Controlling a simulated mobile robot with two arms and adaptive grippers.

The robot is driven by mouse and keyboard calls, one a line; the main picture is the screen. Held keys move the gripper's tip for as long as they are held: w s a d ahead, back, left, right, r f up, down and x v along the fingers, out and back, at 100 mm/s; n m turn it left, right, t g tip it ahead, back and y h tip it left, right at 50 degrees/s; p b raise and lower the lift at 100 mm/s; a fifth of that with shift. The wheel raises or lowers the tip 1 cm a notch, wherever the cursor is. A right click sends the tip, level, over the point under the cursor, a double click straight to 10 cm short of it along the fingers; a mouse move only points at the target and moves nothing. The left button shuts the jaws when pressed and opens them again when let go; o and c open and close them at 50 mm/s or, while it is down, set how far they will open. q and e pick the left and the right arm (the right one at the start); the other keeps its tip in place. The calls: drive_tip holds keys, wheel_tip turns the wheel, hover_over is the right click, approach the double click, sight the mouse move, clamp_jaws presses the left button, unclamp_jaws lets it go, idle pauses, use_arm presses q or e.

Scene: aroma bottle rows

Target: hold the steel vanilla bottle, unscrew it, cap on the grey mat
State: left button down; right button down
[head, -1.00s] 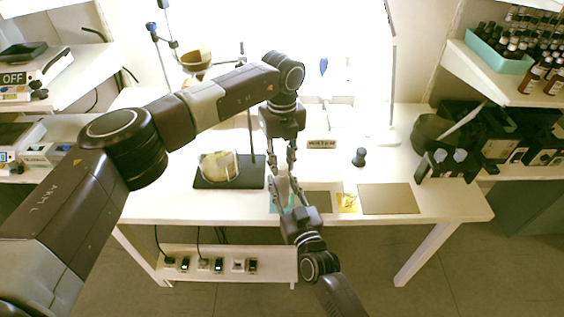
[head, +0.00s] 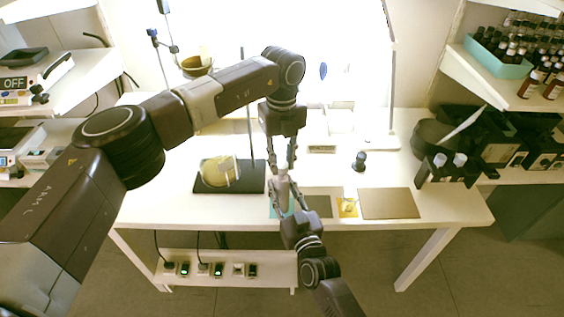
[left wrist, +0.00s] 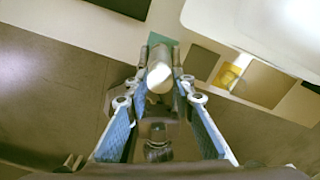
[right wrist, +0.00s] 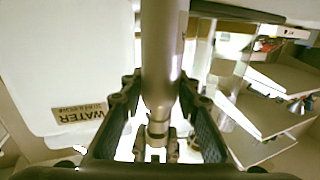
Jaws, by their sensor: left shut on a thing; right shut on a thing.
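The steel vanilla bottle (head: 283,192) is a slim grey cylinder between my two grippers, above the front edge of the white table. My left gripper (head: 281,172) comes down from above, shut on its upper end. In the left wrist view the bottle (left wrist: 160,74) shows its rounded, pale end between the fingertips. My right gripper (head: 291,212) reaches up from the front, shut on the bottle; its shaft (right wrist: 161,50) fills the middle of the right wrist view. I cannot tell where the cap meets the body. The grey mat (head: 318,204) lies bare just right of the bottle.
A teal mat (head: 273,209) lies partly hidden behind the bottle. A yellow square (head: 347,207) and a larger brownish mat (head: 390,203) lie to the right. A dark board with a round yellowish vessel (head: 220,171) stands left. A small dark knob-like item (head: 359,161) stands behind.

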sight(282, 165)
use_arm(q)
drive_tip(key=shift+r, duration=2.05)
use_arm(e)
drive_tip(key=c, duration=1.4)
unclamp_jaws()
drive_tip(key=shift+s, duration=0.1)
